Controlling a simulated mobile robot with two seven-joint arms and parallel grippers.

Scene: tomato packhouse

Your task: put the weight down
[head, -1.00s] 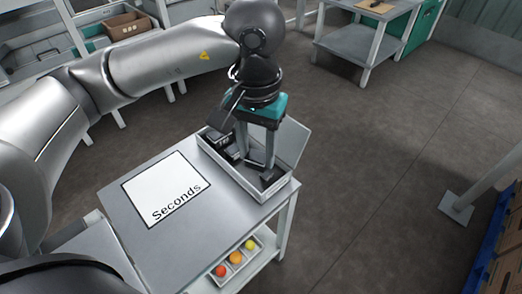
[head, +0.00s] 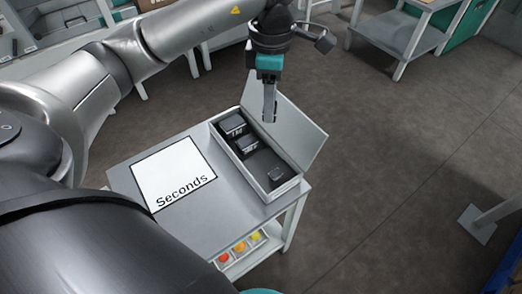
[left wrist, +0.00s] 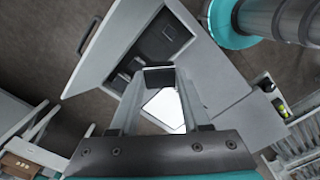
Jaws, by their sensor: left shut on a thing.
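My left gripper (head: 269,118) points down above the open weight box (head: 226,153), near its raised lid. In the left wrist view, my left gripper (left wrist: 158,82) is shut on a dark grey weight (left wrist: 158,76) between its fingertips. In the head view the fingers mostly hide this weight, and its marking cannot be read. Two black weights with white markings (head: 233,126) (head: 247,146) sit in the box's far part. The near part holds a black insert (head: 262,170) with a small piece on it. My right gripper is not in view.
A white sheet marked "Seconds" (head: 174,175) lies flat and bare on the grey table (head: 205,225), left of the box. The box's lid (head: 290,125) stands open on the right. Tomatoes in a tray (head: 240,247) are on the shelf below.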

